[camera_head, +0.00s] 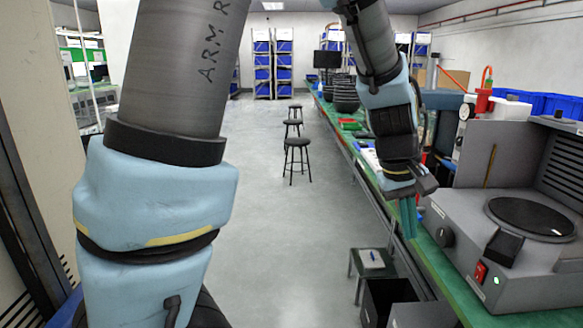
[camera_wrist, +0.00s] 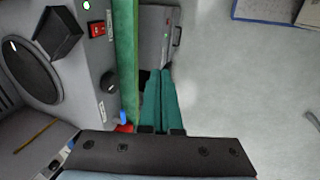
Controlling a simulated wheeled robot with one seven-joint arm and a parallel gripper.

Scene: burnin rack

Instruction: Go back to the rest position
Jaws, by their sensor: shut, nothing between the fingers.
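My gripper (camera_head: 408,218) hangs in the right half of the head view, with its teal fingers pointing down just off the left edge of the green bench (camera_head: 430,262). In the wrist view my gripper (camera_wrist: 161,78) shows its two teal fingers side by side, shut and with nothing between them. The fingers are close to the bench edge and to the grey machine (camera_head: 475,255), which stands to their right in the head view. Part of my arm fills the left of the head view.
The machine has a round black plate (camera_head: 530,217) and a red switch (camera_head: 481,272). Several black stools (camera_head: 298,143) stand in the aisle. A small stool (camera_head: 372,262) and dark boxes (camera_head: 388,298) sit below the bench. Blue bins (camera_head: 555,105) line the right wall. The grey floor is mostly clear.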

